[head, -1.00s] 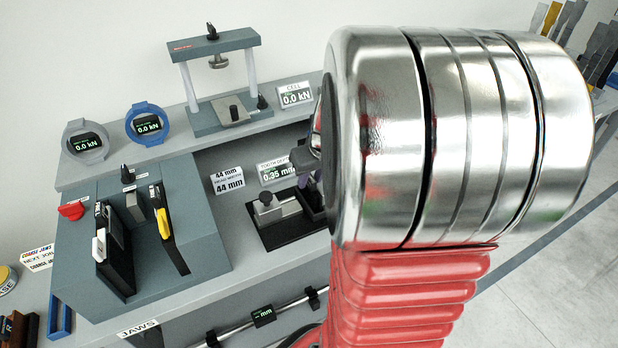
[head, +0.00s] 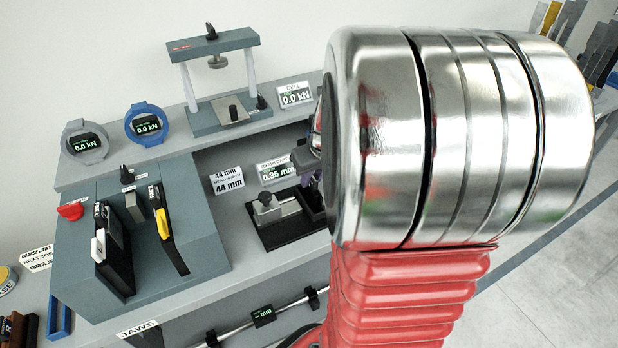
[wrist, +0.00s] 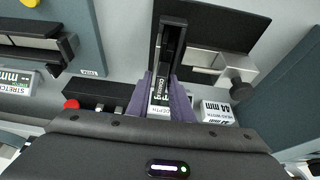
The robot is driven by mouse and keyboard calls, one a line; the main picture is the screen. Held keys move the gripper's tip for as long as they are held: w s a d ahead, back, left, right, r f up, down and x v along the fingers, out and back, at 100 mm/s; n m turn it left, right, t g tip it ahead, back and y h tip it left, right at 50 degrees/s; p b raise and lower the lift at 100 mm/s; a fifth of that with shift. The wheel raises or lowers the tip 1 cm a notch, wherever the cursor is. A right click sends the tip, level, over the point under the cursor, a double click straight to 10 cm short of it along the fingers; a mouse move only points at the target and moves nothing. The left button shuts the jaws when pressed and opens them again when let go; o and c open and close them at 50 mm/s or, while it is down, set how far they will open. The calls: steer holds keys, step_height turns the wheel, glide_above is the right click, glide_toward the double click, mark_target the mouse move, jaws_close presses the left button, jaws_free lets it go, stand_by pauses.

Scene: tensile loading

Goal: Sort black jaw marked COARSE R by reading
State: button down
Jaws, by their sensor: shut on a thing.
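My gripper (wrist: 167,80) shows in the wrist view with its two purple fingers shut on a black jaw (wrist: 173,38). No marking on the jaw is readable. The jaw is over the dark base of the tooth-depth gauge (wrist: 203,63); I cannot tell whether they touch. In the head view the gauge (head: 276,208) stands on the bench, and its tooth-depth display (head: 277,172) reads 0.35 mm. My arm hides most of the gripper and the jaw there. A grey jaw block (head: 133,255) at the left holds black pieces with white and yellow tabs.
A 44 mm sign (head: 227,181) stands beside the display. A load frame (head: 228,115) and two round dials (head: 147,124) showing 0.0 kN stand on the raised shelf (head: 100,172). A rail with a mm display (head: 263,315) runs below the bench front.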

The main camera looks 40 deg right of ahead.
steer(key=shift+w+a, duration=0.15)
steer(key=shift+a, duration=0.35)
steer(key=c, duration=1.7)
jaws_free()
steer(key=shift+o, duration=0.3)
steer(key=shift+d, duration=0.1)
steer(key=v, duration=1.4)
steer(key=shift+d, duration=0.1)
steer(key=s+a+n, duration=0.1)
steer(key=s+a, duration=0.1)
steer(key=a, duration=1.1)
steer(key=s+a+f+n+t+y, duration=0.1)
steer(key=s+a+n, duration=0.1)
steer(key=a, duration=1.1)
steer(key=shift+s+f, duration=0.35)
steer(key=shift+s, duration=0.3)
